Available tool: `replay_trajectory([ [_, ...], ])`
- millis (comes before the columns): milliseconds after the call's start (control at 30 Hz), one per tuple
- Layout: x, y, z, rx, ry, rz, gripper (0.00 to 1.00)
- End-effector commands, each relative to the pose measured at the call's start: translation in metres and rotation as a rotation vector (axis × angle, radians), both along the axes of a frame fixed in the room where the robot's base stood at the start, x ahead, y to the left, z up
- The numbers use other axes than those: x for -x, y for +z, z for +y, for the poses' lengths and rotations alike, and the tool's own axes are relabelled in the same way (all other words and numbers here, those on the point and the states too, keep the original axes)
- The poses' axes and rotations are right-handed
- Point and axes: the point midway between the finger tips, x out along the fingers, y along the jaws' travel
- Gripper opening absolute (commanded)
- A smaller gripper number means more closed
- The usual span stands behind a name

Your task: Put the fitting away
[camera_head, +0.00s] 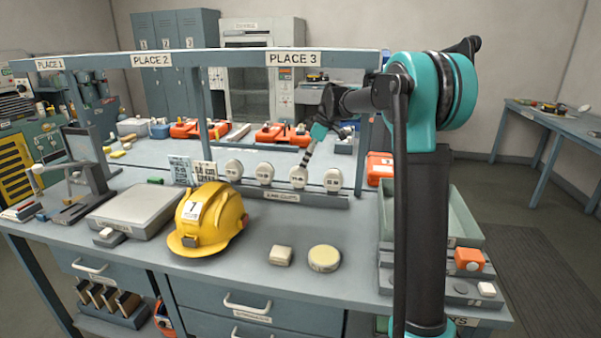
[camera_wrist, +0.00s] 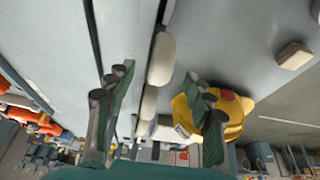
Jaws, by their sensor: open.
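My gripper (camera_head: 307,155) is above the back of the bench, pointing down near a row of round cream pieces in a rack (camera_head: 290,198). In the wrist view my gripper (camera_wrist: 152,80) has its fingers apart, and a cream piece (camera_wrist: 161,60) from the row shows between and beyond them. I see no piece held. A cream square block (camera_head: 281,256) and a cream round disc (camera_head: 324,259) lie apart on the bench front; a cream block (camera_wrist: 293,56) also shows in the wrist view. I cannot tell which piece is the fitting.
A yellow helmet (camera_head: 209,219) stands left of the block, with a grey flat box (camera_head: 136,210) beyond it. A green-grey bin (camera_head: 448,215) is at the right. An overhead bar (camera_head: 220,58) carries PLACE signs. Drawers (camera_head: 258,308) are below. Bench space around the disc is clear.

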Motion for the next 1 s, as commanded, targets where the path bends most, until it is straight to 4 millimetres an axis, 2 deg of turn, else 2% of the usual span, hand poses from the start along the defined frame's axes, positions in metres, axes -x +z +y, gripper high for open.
replay_trajectory([
  [100,0.002,0.022,-0.009,0.000,0.000,0.000,0.53],
  [333,0.004,0.047,-0.019,0.000,-0.001,0.001,0.53],
  [1000,0.004,0.051,-0.021,0.000,0.000,0.001,0.53],
])
